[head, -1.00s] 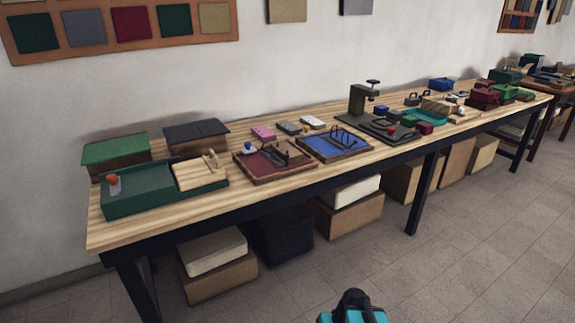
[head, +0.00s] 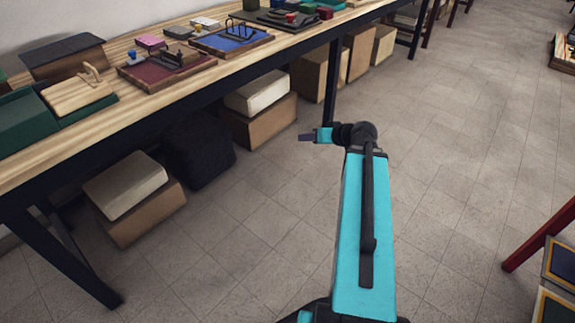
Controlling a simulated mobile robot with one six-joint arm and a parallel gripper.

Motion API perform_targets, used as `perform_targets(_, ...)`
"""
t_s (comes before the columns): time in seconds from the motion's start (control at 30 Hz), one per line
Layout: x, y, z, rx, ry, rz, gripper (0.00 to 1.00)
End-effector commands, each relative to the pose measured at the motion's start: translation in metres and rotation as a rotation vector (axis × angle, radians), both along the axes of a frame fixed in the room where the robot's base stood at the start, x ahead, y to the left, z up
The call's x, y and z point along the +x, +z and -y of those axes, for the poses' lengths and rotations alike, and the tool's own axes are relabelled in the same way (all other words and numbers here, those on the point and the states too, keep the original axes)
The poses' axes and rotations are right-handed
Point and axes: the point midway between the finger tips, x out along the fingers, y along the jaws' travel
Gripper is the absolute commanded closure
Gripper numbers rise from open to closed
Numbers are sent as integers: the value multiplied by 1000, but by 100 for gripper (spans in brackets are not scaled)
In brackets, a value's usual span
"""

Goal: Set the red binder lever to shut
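The red binder (head: 148,78) lies on the wooden workbench at the upper left, a dark red panel in a brown frame. A dark metal mechanism (head: 178,57) stands on it, and a small blue knob (head: 132,56) shows at its back left edge. The lever's position is too small to make out. My gripper (head: 305,137) is over the floor in front of the bench, well to the right of the binder and apart from it. It points left. Its fingers are too small to tell open from shut.
A blue binder (head: 240,38) with black arches lies right of the red one; a green tray with a wooden block (head: 78,92) lies left. Boxes (head: 135,190) and a black bin (head: 195,150) stand under the bench. The tiled floor (head: 450,150) is largely clear.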

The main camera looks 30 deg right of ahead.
Motion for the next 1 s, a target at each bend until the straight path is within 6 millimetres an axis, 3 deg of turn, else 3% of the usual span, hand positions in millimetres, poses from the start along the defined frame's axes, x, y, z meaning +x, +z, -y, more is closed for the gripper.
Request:
perform_targets(0.03,-3,10,18,-22,-21,43,66)
perform_targets(0.27,-23,79,84,-127,-99,226,66)
perform_targets(0.53,-69,164,148,-278,-193,422,66)
perform_targets(0.8,-114,227,183,-405,-261,551,66)
perform_targets(1.0,-124,243,188,-434,-274,577,66)
